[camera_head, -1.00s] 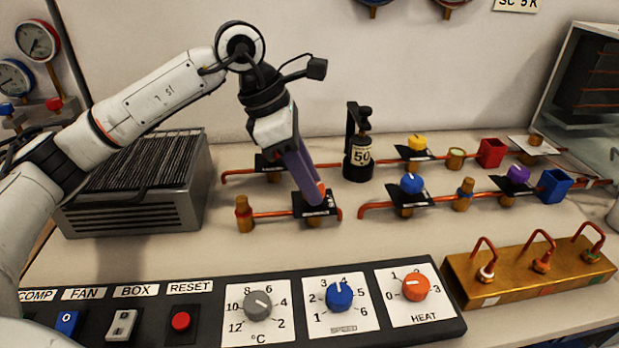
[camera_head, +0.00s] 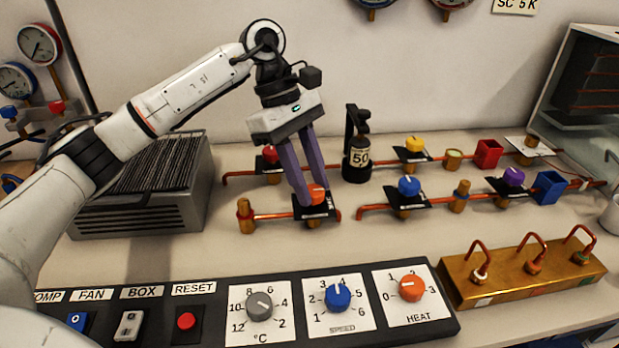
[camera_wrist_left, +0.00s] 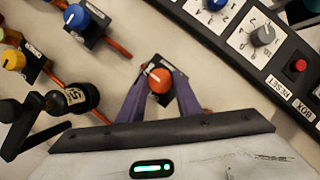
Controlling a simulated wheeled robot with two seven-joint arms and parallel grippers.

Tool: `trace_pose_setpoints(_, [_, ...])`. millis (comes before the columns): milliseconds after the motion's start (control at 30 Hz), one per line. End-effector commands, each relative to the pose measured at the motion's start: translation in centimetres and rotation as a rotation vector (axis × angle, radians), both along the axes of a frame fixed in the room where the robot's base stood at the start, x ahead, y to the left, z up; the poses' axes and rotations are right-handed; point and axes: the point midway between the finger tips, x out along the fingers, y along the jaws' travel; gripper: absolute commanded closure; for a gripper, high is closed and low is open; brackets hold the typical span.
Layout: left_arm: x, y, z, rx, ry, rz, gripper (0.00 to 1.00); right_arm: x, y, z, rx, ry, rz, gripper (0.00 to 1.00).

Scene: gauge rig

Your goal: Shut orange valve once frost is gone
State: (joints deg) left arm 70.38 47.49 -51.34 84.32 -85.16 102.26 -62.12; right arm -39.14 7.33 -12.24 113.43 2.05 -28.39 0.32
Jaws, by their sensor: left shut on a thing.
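The orange valve (camera_head: 317,193) sits on a black plate (camera_head: 323,211) over a short copper pipe. My left gripper (camera_head: 315,201) points down at it, with its two purple fingers shut on the orange knob. In the left wrist view the orange knob (camera_wrist_left: 159,80) lies between the two fingertips, and a pale pointer mark shows on its top. The glass-sided cabinet (camera_head: 591,75) at the right edge holds dark fins and copper tubes; no white frost shows on the part in view. My right gripper is not in view.
Red (camera_head: 270,154), yellow (camera_head: 414,144), blue (camera_head: 409,186) and purple (camera_head: 513,176) valves sit on nearby pipes. The control panel (camera_head: 345,262) lies in front, with clear bench between.

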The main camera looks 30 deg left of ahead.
Motion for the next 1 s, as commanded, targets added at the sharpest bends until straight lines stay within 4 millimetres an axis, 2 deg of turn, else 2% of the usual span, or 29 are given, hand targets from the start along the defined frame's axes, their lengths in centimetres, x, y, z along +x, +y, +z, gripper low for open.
trace_pose_setpoints(533, [0.10, -0.02, 0.16, -0.001, -0.005, -0.023, 0.92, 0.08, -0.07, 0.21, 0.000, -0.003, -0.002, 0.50])
trace_pose_setpoints(567, [0.10, -0.03, 0.16, -0.001, -0.005, -0.023, 0.64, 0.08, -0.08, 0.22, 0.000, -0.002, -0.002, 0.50])
trace_pose_setpoints(633, [0.09, -0.03, 0.14, -0.001, -0.005, -0.023, 0.52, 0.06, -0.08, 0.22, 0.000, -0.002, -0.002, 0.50])
trace_pose_setpoints(1000, [0.09, 0.15, 0.41, 0.001, -0.002, -0.021, 0.50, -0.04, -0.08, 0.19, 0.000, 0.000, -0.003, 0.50])
